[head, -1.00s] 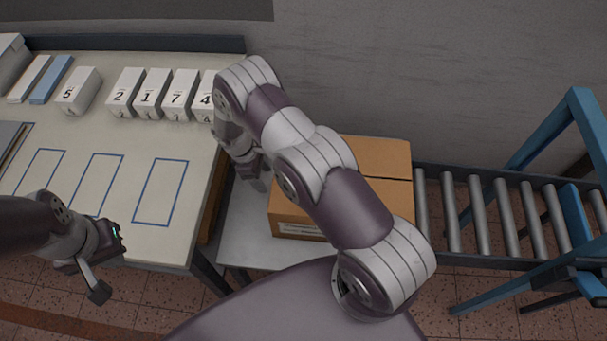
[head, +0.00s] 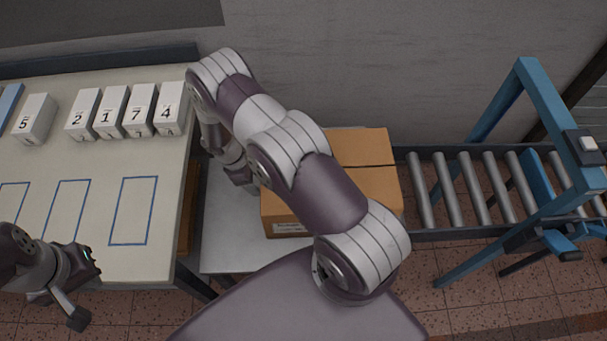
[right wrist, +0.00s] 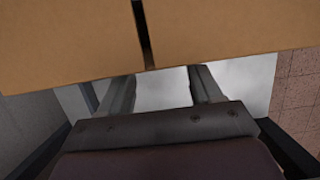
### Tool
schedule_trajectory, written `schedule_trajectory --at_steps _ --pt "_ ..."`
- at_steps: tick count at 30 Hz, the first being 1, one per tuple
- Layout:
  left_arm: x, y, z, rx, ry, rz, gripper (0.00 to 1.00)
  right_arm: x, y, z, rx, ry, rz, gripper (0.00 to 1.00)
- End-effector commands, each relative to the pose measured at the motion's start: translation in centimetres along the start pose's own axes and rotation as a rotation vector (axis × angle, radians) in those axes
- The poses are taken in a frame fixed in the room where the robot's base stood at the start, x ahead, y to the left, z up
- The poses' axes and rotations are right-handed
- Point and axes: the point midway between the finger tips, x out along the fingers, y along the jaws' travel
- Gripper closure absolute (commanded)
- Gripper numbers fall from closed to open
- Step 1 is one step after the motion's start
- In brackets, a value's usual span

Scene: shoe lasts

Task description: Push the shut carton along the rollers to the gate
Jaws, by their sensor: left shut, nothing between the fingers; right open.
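The shut brown carton (head: 365,147) stands on a grey surface at the left end of the roller track (head: 470,188). My right arm crosses in front of it and hides much of its top and front. My right gripper (head: 243,178) is low at the carton's left side, partly hidden by the arm. In the right wrist view its fingers (right wrist: 163,84) are apart and empty, with the carton (right wrist: 210,30) just beyond them; contact is unclear. The blue gate frame (head: 535,85) stands over the rollers at the right. My left gripper (head: 85,285) is shut and empty at the table's front left.
A pale table (head: 105,200) with blue outlined rectangles stands at the left. Several numbered white blocks (head: 125,110) stand along its back. A grey wall runs behind. The rollers between the carton and the gate are clear.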

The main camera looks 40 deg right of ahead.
Motion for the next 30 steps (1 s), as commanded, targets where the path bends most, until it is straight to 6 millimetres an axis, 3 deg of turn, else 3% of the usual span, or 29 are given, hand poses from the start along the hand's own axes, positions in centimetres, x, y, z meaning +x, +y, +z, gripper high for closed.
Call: schedule_trajectory --at_steps 30 --pt "-0.1 0.0 0.0 0.0 0.0 0.0 1.0 1.8 0.0 5.9 0.0 -0.001 0.0 0.36"
